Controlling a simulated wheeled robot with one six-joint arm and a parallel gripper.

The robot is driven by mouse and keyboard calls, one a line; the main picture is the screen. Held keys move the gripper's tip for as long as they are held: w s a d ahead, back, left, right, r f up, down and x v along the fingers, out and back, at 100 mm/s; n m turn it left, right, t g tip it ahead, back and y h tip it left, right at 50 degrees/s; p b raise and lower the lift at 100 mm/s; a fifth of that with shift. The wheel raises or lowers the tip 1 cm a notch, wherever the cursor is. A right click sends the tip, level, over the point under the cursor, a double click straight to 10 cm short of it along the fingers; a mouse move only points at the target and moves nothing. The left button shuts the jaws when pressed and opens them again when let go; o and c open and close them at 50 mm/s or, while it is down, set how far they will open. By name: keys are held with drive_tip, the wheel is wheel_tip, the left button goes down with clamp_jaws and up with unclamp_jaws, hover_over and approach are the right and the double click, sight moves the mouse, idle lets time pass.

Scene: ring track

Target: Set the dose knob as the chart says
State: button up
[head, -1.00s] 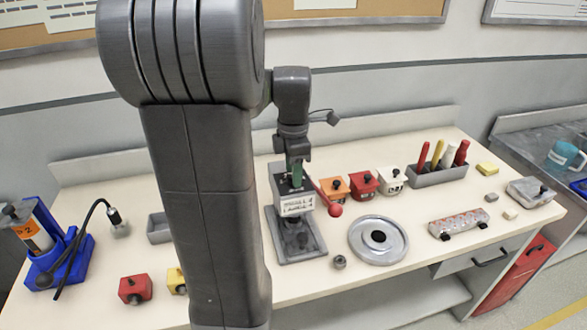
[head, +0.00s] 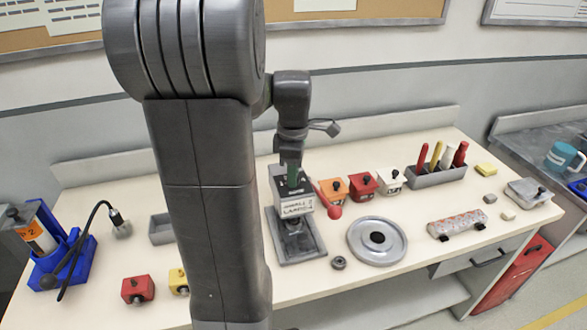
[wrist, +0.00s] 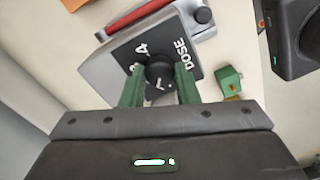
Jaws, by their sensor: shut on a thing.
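The dose knob (wrist: 159,73) is a black round knob with a white mark. It sits on a black dial plate (wrist: 186,52) that reads DOSE, with a 4 in view; other markings are partly hidden. My gripper (wrist: 160,76) has its green fingers closed on either side of the knob. In the head view my gripper (head: 293,178) reaches down onto the top of the grey dispenser (head: 299,247). A white label (head: 297,207) on its front reads SMALL and LARGE; its digits are too small to read. The dispenser's red-ended lever (head: 334,211) sticks out at its right.
Orange (head: 333,190), red (head: 363,184) and white (head: 390,178) boxes stand behind right. A round grey plate (head: 393,254) and a blister-like tray (head: 457,226) lie to the right. A small dark nut (head: 338,262) lies in front. A blue stand (head: 66,262) is far left.

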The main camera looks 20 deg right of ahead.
drive_tip(key=m+p, duration=0.1)
drive_tip(key=m, duration=0.5)
drive_tip(key=shift+r, duration=0.1)
drive_tip(key=m+p, duration=0.1)
drive_tip(key=m, duration=0.5)
drive_tip(key=shift+m, duration=0.4)
drive_tip(key=m+p, duration=0.1)
drive_tip(key=m, duration=1.1)
drive_tip(key=shift+m, duration=0.3)
drive_tip(key=o, duration=1)
wheel_tip(320, 180, up, 14)
drive_tip(key=shift+a+f, duration=0.1)
